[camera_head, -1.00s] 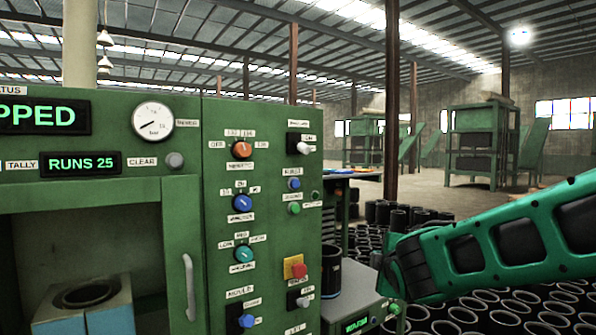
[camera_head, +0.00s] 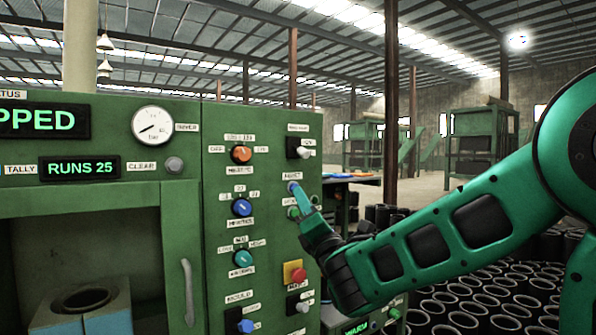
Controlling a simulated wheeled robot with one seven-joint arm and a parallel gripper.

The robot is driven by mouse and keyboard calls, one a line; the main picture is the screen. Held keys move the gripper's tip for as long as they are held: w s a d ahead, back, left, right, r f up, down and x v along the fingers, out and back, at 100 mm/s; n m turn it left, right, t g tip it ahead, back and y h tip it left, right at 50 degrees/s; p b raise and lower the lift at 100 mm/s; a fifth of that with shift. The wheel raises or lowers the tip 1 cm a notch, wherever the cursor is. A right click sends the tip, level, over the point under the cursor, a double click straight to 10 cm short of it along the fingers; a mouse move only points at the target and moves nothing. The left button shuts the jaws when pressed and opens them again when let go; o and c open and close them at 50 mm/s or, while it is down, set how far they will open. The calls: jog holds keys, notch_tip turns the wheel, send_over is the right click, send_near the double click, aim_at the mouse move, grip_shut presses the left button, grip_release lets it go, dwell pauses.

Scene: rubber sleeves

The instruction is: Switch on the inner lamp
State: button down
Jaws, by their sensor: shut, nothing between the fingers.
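The green control panel (camera_head: 215,220) of the machine fills the left and centre of the view. At its upper right is a toggle switch (camera_head: 299,148) with a pale lever on a black plate; its small label is too blurred to read. A second, similar toggle (camera_head: 299,303) sits low on the panel. I cannot tell from the labels which one is the inner lamp's. My gripper (camera_head: 298,194) is shut, its tip over or right by the blue button (camera_head: 292,186) below the upper toggle. Contact cannot be told. The gripper partly hides a green button (camera_head: 292,212).
Several rotary knobs, including an orange one (camera_head: 241,154), stand left of the gripper. A red stop button (camera_head: 297,274) on a yellow plate is below it. A door handle (camera_head: 188,290) projects at left. Many black sleeves (camera_head: 490,290) cover the floor at right.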

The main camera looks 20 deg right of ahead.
aim_at(300, 151)
jog(key=w+d+r, duration=0.2)
jog(key=w+r, duration=0.5)
jog(key=w, duration=0.1)
jog(key=shift+w+r, duration=0.2)
jog(key=shift+w, duration=0.1)
jog(key=shift+a, duration=0.15)
dwell(0.3)
